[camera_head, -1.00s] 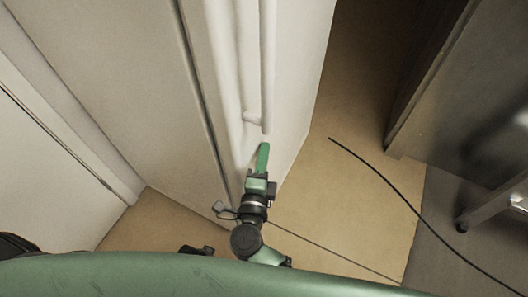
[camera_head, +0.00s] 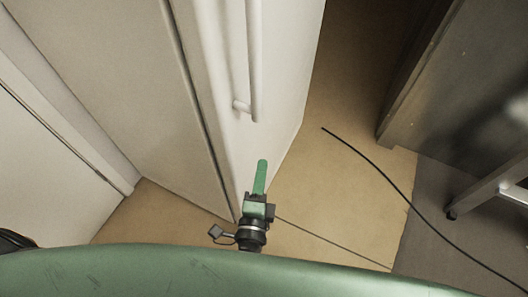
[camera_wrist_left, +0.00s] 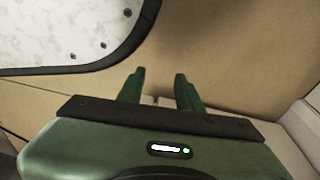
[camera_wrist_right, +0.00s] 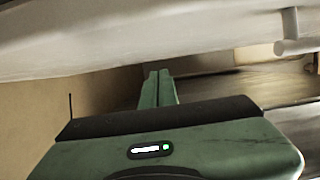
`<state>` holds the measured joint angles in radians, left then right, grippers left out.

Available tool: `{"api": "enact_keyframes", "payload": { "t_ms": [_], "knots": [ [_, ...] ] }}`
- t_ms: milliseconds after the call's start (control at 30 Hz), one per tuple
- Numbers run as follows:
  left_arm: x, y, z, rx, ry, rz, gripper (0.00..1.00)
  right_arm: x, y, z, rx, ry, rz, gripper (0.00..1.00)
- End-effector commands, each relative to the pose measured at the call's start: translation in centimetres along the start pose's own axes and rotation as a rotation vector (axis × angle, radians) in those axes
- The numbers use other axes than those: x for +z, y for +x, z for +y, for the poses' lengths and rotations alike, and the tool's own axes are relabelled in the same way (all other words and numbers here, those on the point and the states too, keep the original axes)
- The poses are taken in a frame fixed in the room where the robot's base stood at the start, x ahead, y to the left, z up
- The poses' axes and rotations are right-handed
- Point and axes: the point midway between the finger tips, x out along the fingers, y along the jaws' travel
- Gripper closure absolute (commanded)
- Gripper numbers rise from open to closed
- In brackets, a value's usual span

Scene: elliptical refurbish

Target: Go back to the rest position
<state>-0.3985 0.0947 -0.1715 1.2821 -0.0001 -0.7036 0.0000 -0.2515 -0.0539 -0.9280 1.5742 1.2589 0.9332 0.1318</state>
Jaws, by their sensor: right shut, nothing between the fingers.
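My right gripper (camera_head: 262,164) hangs in front of the lower part of a white cabinet door, below the end of its vertical handle (camera_head: 254,70). Its green fingers are together and empty in the right wrist view (camera_wrist_right: 158,75), apart from the handle. My left gripper (camera_wrist_left: 160,74) shows only in the left wrist view. Its two green fingers stand apart with nothing between them.
The white cabinet (camera_head: 125,90) fills the upper left, with a white panel (camera_head: 45,165) at far left. Tan floor (camera_head: 345,190) lies open at centre right. A black cable (camera_head: 385,175) crosses it. A dark metal unit (camera_head: 450,90) stands at right.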

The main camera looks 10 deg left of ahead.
Motion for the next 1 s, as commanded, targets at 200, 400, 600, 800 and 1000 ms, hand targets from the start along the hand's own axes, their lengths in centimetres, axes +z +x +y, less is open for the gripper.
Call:
{"api": "enact_keyframes", "payload": {
  "t_ms": [200,400,600,800,1000],
  "knots": [
    [-0.1,-0.1,0.0,0.000,0.000,0.001,0.65,0.1,-2.4,0.1,0.001,-0.002,0.002,1.00],
    [-0.1,-0.1,0.0,0.000,0.001,0.001,0.65,0.1,-2.8,0.1,0.000,-0.002,0.002,1.00],
    [-0.9,-1.0,0.0,0.001,-0.003,0.006,0.65,0.6,-2.1,-1.1,-0.030,-0.026,-0.058,1.00],
    [-4.8,-5.7,-0.3,-0.003,-0.008,0.036,0.65,2.3,-0.6,-5.0,-0.141,-0.223,-0.337,1.00],
    [-8.2,-12.3,-0.6,-0.007,-0.013,0.066,0.65,1.8,-1.5,-4.3,-0.138,-0.607,-0.650,1.00]
  ]
}}
